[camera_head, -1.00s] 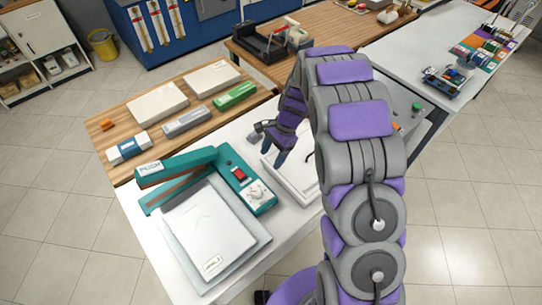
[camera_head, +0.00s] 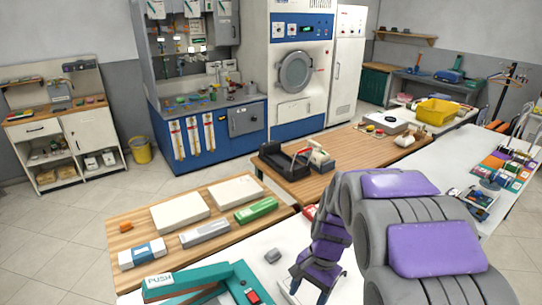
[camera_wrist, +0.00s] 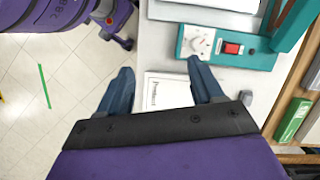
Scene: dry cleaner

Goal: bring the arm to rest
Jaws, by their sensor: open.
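My gripper (camera_head: 308,290) is at the end of my grey and purple arm, above the white table (camera_head: 262,243). In the wrist view my gripper (camera_wrist: 160,68) has its two dark blue fingers wide apart with nothing held between them. A white printed item (camera_wrist: 167,92) lies on the table below and between the fingers, apart from them as far as I can tell. My arm is bent and reaches over the table from the lower right in the head view.
A teal sealer-like device (camera_head: 212,285) stands left of my gripper; its dial and red switch (camera_wrist: 232,48) show in the wrist view. A wooden board (camera_head: 130,237) holds boxes. A wooden counter (camera_head: 345,148) with tools lies behind. Tiled floor (camera_head: 60,215) is clear at left.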

